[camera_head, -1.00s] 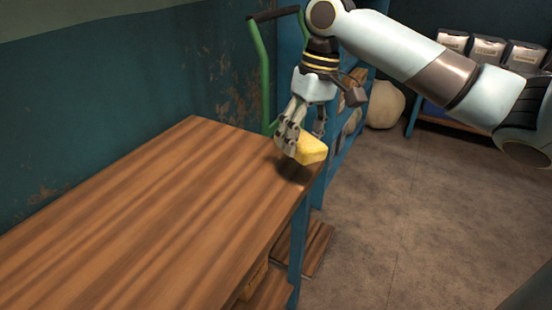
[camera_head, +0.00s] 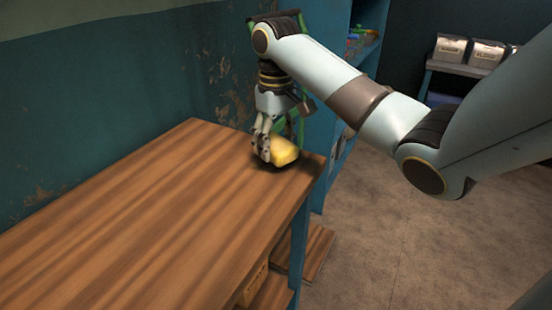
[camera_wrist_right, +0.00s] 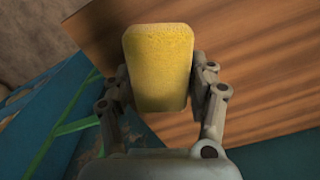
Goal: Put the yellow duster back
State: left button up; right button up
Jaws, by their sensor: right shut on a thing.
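The yellow duster (camera_head: 284,151) is a sponge-like block at the far right corner of the wooden table (camera_head: 150,220). My right gripper (camera_head: 268,150) is shut on it, pointing down, with the duster just over or at the tabletop; a dark shadow lies under it. I cannot tell whether it touches the wood. In the right wrist view the duster (camera_wrist_right: 158,62) sits between the two fingers of the right gripper (camera_wrist_right: 160,95), with the table (camera_wrist_right: 250,60) behind it. My left gripper is not in view.
A blue shelf (camera_head: 335,90) stands behind the table's far end. A green frame (camera_head: 298,128) is close behind the gripper. The rest of the tabletop is clear, and floor (camera_head: 390,210) lies to the right.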

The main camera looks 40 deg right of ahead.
aim_at(276, 142)
notch_tip(276, 142, down, 4)
jog(key=o, duration=1)
notch_tip(276, 142, up, 7)
jog(key=shift+f, duration=0.1)
notch_tip(276, 142, up, 5)
jog(key=p, duration=0.3)
jog(key=shift+f, duration=0.1)
jog(key=shift+r+p, duration=0.35)
jog(key=shift+p, duration=0.15)
jog(key=shift+f, duration=0.1)
